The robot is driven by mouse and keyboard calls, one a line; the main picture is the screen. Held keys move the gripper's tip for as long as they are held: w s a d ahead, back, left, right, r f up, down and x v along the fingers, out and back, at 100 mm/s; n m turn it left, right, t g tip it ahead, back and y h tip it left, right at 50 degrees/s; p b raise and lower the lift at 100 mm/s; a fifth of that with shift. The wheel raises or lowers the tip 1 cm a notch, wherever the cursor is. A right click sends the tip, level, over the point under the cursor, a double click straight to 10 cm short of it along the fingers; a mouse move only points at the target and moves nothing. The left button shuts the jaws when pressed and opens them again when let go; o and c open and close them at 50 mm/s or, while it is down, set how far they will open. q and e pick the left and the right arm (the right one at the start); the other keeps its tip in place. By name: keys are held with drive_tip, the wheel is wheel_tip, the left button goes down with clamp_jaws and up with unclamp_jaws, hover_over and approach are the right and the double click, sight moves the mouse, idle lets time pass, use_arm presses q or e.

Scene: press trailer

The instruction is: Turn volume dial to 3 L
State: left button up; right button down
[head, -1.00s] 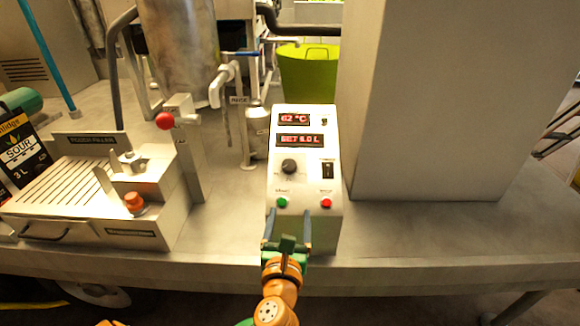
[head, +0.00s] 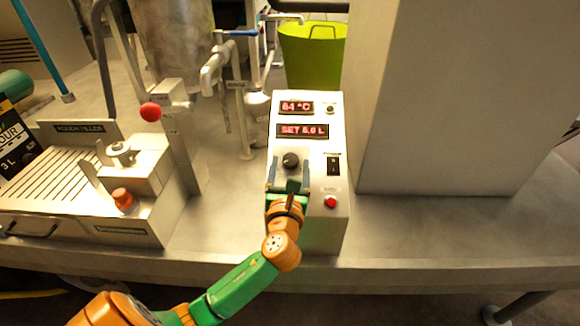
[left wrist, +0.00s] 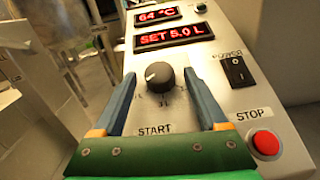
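The volume dial is a black round knob (head: 291,161) with a white pointer mark on the control box (head: 339,220). In the left wrist view the knob (left wrist: 160,76) has its mark toward the upper left. The lower display (head: 302,131) reads SET 5.0 L. My left gripper (head: 289,174) is open, its two blue-grey fingers (left wrist: 160,90) apart on either side of the knob in the picture. I cannot tell whether they touch it. The green START button is hidden behind my gripper. My right gripper is not in view.
The red STOP button (head: 331,202) and black power switch (head: 333,165) are right of the knob. The upper display (head: 297,107) reads 64 °C. A large grey block (head: 450,100) stands to the right, the pouch filler (head: 120,205) to the left. The bench at front right is clear.

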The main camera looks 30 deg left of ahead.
use_arm(q)
clamp_jaws()
drive_tip(key=shift+d+n+y, duration=0.1)
drive_tip(key=shift+n+y, duration=0.2)
drive_tip(key=n+g+y, duration=0.2)
drive_tip(key=n, duration=0.1)
drive_tip(key=shift+w+d+n+g+y, duration=0.2)
drive_tip(key=shift+d+n+g+y, duration=0.05)
drive_tip(key=shift+n+g+y, duration=0.15)
drive_tip(key=n+g+y, duration=0.2)
drive_tip(key=n+g, duration=0.1)
drive_tip(key=shift+w+d+n, duration=0.2)
drive_tip(key=shift+n, duration=0.1)
drive_tip(key=n+g, duration=0.1)
drive_tip(key=n+g+b, duration=0.1)
drive_tip(key=n+g+y+b, duration=0.1)
drive_tip(key=shift+w+d, duration=0.1)
drive_tip(key=shift+w, duration=0.15)
drive_tip(key=shift+w+r+n+g+b, duration=0.1)
drive_tip(key=shift+n+g+b, duration=0.6)
drive_tip(key=shift+n+g, duration=0.35)
drive_tip(key=shift+w+r+n+g+b, duration=0.1)
drive_tip(key=shift+n+g+b, duration=0.6)
drive_tip(key=shift+n+g, duration=0.35)
